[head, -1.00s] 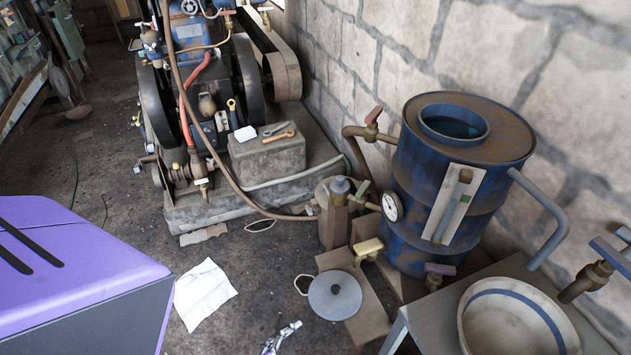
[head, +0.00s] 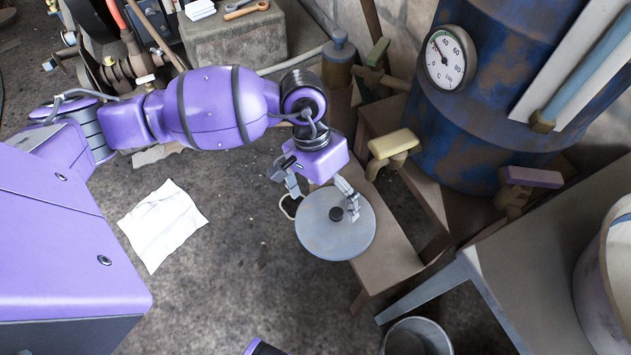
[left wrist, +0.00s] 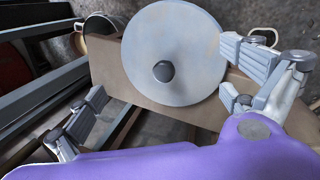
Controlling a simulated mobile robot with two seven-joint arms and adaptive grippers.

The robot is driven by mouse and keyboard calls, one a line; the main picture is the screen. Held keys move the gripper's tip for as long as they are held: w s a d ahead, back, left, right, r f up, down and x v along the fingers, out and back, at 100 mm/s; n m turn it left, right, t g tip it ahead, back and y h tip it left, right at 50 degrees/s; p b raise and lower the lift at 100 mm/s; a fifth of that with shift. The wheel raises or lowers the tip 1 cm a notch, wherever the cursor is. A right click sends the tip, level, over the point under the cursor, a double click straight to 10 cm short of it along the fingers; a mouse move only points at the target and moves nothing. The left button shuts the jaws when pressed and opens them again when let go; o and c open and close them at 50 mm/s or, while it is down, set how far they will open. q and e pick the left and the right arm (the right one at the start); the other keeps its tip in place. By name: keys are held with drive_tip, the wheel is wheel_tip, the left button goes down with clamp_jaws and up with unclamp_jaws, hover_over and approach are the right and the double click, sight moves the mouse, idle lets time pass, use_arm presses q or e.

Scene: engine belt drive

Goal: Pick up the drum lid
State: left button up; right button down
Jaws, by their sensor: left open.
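The drum lid is a round, flat grey disc (head: 322,236) with a small dark knob in its middle. It lies on a low wooden bench (head: 388,257) and overhangs the bench's left edge. In the left wrist view the lid (left wrist: 180,35) fills the upper middle, its knob (left wrist: 163,71) facing the camera. My left gripper (head: 325,203) is over the lid's far part, open and empty, its fingers spread. In the left wrist view the open left gripper (left wrist: 165,80) has its fingers on either side of the knob, apart from it. My right gripper is out of view.
The blue rusty drum (head: 478,110) with a gauge (head: 449,59) stands behind the bench. A yellow-handled tap (head: 395,145) juts out near the lid. A grey table (head: 535,255) is at right, a metal bucket (head: 417,338) below. White paper (head: 162,222) lies on the floor.

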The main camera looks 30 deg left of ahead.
sight(328, 208)
use_arm(q)
drive_tip(key=shift+w+a+f+m+t+y+b, duration=0.15)
drive_tip(key=shift+w+a+m+y, duration=0.15)
drive_tip(key=shift+w+a, duration=0.35)
drive_tip(key=shift+w+a+f+m+t+y+b, duration=0.15)
drive_tip(key=shift+w+a+m+y, duration=0.15)
drive_tip(key=shift+w+a, duration=0.25)
drive_tip(key=shift+d+f, duration=0.2)
drive_tip(key=shift+f, duration=0.6)
drive_tip(key=f, duration=0.1)
drive_tip(key=f+b, duration=0.1)
drive_tip(key=f, duration=0.1)
drive_tip(key=d+f, duration=0.1)
drive_tip(key=f, duration=0.1)
drive_tip(key=shift+w+f+b, duration=0.1)
drive_tip(key=shift+f+b, duration=0.1)
drive_tip(key=shift+b, duration=0.2)
drive_tip(key=shift+a, duration=0.1)
drive_tip(key=shift+r, duration=0.1)
drive_tip(key=c, duration=1.2)
